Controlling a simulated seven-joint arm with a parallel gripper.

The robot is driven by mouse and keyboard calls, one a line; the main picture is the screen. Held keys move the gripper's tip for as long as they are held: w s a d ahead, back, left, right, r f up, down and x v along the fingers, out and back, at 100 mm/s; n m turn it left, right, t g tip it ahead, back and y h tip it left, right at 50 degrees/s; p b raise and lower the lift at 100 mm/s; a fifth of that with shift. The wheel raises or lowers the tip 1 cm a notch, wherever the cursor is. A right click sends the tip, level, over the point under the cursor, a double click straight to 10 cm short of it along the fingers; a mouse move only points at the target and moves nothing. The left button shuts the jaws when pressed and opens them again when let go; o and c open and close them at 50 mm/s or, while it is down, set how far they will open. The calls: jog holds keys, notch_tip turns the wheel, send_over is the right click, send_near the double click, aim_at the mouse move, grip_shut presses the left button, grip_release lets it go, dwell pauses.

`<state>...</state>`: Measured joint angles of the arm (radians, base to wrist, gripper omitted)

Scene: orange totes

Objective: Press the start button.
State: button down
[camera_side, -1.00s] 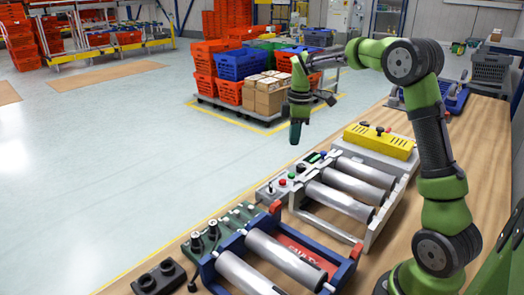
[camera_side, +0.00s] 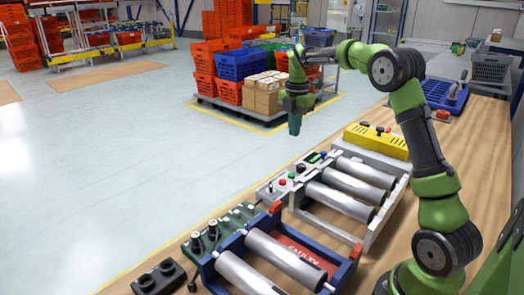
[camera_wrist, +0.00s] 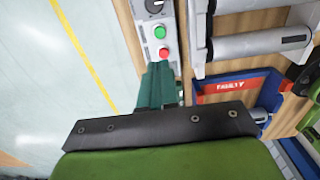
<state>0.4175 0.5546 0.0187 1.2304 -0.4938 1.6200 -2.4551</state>
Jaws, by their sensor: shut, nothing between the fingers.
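A green button (camera_side: 291,175) and a red button (camera_side: 282,183) sit on a narrow grey control panel along the left end of a roller unit. In the wrist view the green button (camera_wrist: 159,32) lies just above the red button (camera_wrist: 164,53), below a black knob (camera_wrist: 154,6). No label naming the start button is readable. My gripper (camera_side: 294,131) is shut and empty, pointing down, above and apart from the panel in the side view. In the wrist view its dark green fingers (camera_wrist: 160,72) end just below the red button in the picture.
A grey roller unit (camera_side: 338,203) stands beside the panel. Nearer is a blue-framed roller unit (camera_side: 347,268) with a red "FAULTY" sign (camera_side: 302,250) and its own dark green control panel (camera_side: 227,224). A yellow box (camera_side: 380,141) sits behind. Open floor lies left.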

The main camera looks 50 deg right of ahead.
aim_at(292, 174)
notch_tip(292, 174, down, 14)
jog(key=shift+r, duration=0.1)
dwell(0.4)
jog(key=shift+s+f, duration=0.1)
jog(key=shift+f, duration=1.05)
notch_tip(292, 174, up, 15)
jog(key=shift+r, duration=0.2)
